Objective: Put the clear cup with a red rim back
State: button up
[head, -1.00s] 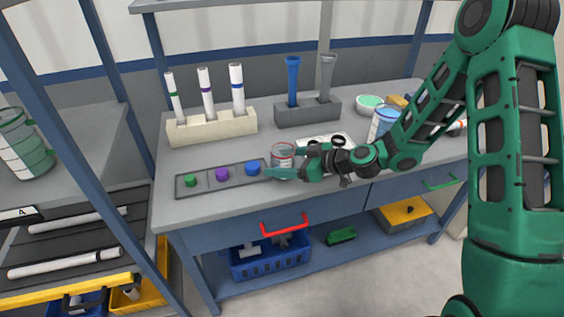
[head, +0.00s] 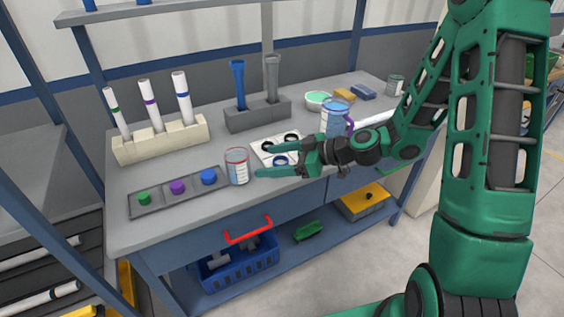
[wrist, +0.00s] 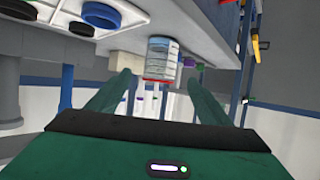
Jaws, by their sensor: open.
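The clear cup with a red rim (head: 237,168) stands upright on the grey bench, just right of the tray with coloured knobs. In the wrist view the cup (wrist: 162,60) appears upside down, ahead of and between my two fingers. My gripper (head: 263,160) is open and empty, to the right of the cup with its fingers pointing left at it. A small gap shows between the fingertips and the cup.
The dark tray (head: 157,213) holds green, purple and blue knobs. A white pad (head: 265,142) with rings lies behind my gripper. A blue-rimmed cup (head: 335,118) stands farther right. A cream rack (head: 127,155) and grey holder (head: 247,122) stand behind.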

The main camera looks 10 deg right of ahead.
jog(key=shift+s+d+f, duration=0.1)
jog(key=shift+s+d, duration=0.1)
jog(key=shift+s, duration=0.05)
jog(key=s+d+m+g+h, duration=0.2)
jog(key=s+d+m+h, duration=0.15)
jog(key=s+d, duration=0.4)
jog(key=s+d+m+g+h, duration=0.25)
jog(key=s+d+h, duration=0.25)
jog(key=d, duration=0.5)
jog(key=s+d+r+m+g+h, duration=0.1)
jog(key=s+d+r+m, duration=0.2)
jog(key=s+d+m, duration=0.3)
jog(key=s+d+r+m+g+h, duration=0.1)
jog(key=s+d+r+m, duration=0.3)
jog(key=s, duration=0.8)
jog(key=d+m+h, duration=0.1)
jog(key=m, duration=0.1)
jog(key=shift+d+r+m, duration=0.3)
jog(key=shift+d, duration=0.1)
